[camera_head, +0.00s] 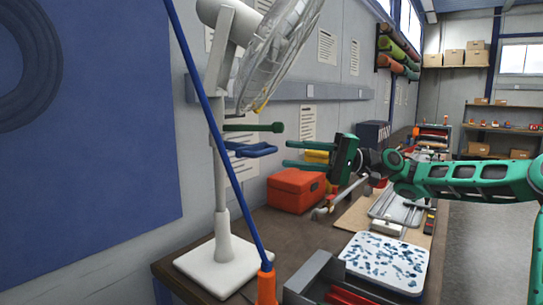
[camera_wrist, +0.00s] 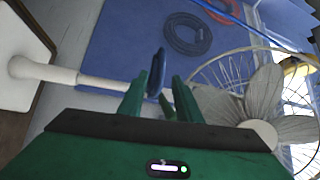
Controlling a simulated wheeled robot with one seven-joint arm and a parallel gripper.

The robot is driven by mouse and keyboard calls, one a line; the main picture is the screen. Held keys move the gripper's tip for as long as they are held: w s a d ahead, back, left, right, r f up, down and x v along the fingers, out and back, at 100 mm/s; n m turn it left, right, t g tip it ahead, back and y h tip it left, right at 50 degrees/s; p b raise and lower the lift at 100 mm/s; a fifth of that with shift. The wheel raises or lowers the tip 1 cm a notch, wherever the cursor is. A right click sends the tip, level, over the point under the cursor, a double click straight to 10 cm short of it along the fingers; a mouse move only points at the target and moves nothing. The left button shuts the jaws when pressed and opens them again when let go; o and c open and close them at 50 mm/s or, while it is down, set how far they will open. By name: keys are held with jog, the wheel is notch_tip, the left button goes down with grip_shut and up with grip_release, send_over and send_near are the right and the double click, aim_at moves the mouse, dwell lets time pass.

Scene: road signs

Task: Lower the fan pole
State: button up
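The white fan stands on the bench. Its round head (camera_head: 277,55) is at the top, its pole (camera_head: 220,170) runs down to a square white base (camera_head: 218,268). In the wrist view, the blue handle (camera_wrist: 155,75) shows near my fingertips, with the pole (camera_wrist: 95,82) lying sideways and the fan head (camera_wrist: 257,134) at right. Contact cannot be told.
A blue rod (camera_head: 222,140) with an orange end crosses in front of the pole. A white speckled tray (camera_head: 386,262) and a grey toolbox (camera_head: 318,280) stand at the bench front. Scattered tools lie along the bench.

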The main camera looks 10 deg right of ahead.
aim_at(271, 153)
jog(key=a, duration=0.6)
jog(key=shift+r, duration=0.35)
jog(key=shift+s, duration=0.1)
grip_shut()
